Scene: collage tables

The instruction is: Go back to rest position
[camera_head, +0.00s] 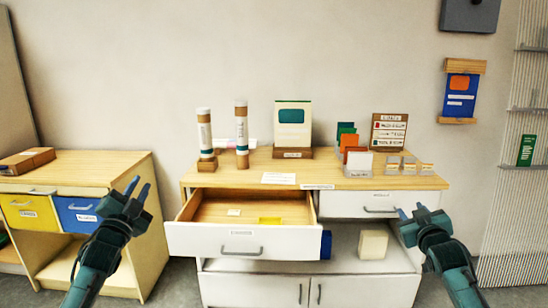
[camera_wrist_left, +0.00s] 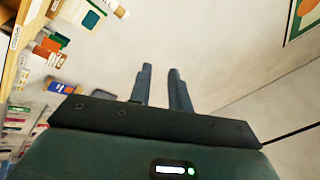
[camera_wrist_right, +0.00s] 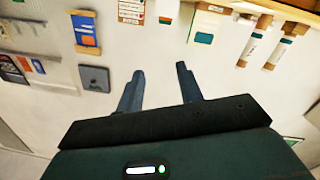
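My right gripper (camera_head: 411,211) is in front of the right side of the middle cabinet. Its fingers are spread and empty in the right wrist view (camera_wrist_right: 159,69). Neither gripper visibly touches anything.
The middle cabinet's left drawer (camera_head: 213,242) is pulled out, with a yellow item (camera_head: 270,220) inside. The right drawer (camera_head: 345,204) looks shut. Tubes, cards and a green-panelled box (camera_head: 293,124) stand on top. A cream block (camera_head: 373,244) sits on the shelf below.

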